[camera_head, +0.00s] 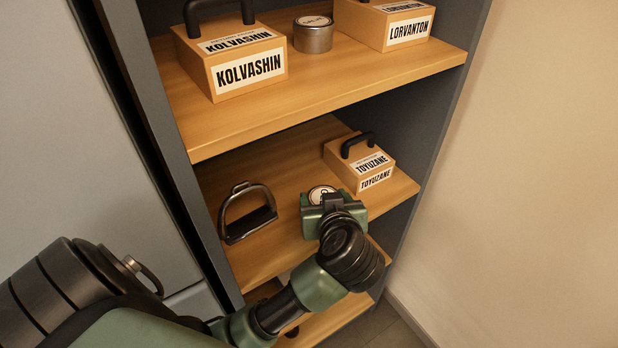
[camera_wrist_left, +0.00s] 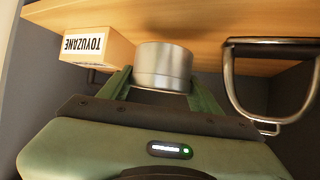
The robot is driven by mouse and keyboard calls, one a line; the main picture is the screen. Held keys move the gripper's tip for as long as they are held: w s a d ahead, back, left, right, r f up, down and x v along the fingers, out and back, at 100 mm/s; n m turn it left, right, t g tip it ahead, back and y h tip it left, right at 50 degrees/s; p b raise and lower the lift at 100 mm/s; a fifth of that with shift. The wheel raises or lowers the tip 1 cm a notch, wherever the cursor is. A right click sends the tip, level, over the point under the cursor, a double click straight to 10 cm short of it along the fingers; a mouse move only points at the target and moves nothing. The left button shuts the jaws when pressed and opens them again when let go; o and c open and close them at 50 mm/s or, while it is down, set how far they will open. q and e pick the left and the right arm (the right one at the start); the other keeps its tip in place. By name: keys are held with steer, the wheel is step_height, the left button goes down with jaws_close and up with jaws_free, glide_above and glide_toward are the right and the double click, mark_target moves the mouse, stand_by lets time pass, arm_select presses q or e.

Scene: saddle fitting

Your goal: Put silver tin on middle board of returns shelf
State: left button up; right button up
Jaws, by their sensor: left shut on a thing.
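A silver tin (camera_head: 321,193) with a pale round label on its lid is between the fingers of my left gripper (camera_head: 323,204), over the middle board (camera_head: 285,160) of the shelf. In the left wrist view the tin's plain metal side (camera_wrist_left: 163,66) shows between the two green fingers (camera_wrist_left: 160,92), which are shut on it. The tin looks upright at or just above the board; I cannot tell if it touches. My gripper hides most of its side in the head view. My right gripper is not in view.
On the middle board, a metal stirrup (camera_head: 247,213) stands left of the tin and the TOYUZANE block (camera_head: 361,163) behind right.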

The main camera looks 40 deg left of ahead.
arm_select(q)
steer(key=w+a+r+n+g+y, duration=0.25)
steer(key=w+a+r, duration=0.2)
steer(key=a, duration=0.25)
glide_above(309, 185)
steer(key=s+d, duration=0.2)
steer(key=s, duration=0.1)
steer(key=shift+n, duration=0.45)
steer(key=f, duration=0.5)
steer(key=shift+s+d+f+p, duration=0.1)
steer(key=shift+s+f+p, duration=0.1)
steer(key=shift+f+p, duration=0.2)
steer(key=shift+f, duration=2)
steer(key=o, duration=1.6)
steer(key=shift+f, duration=0.1)
steer(key=v, duration=1.2)
steer(key=shift+r, duration=0.25)
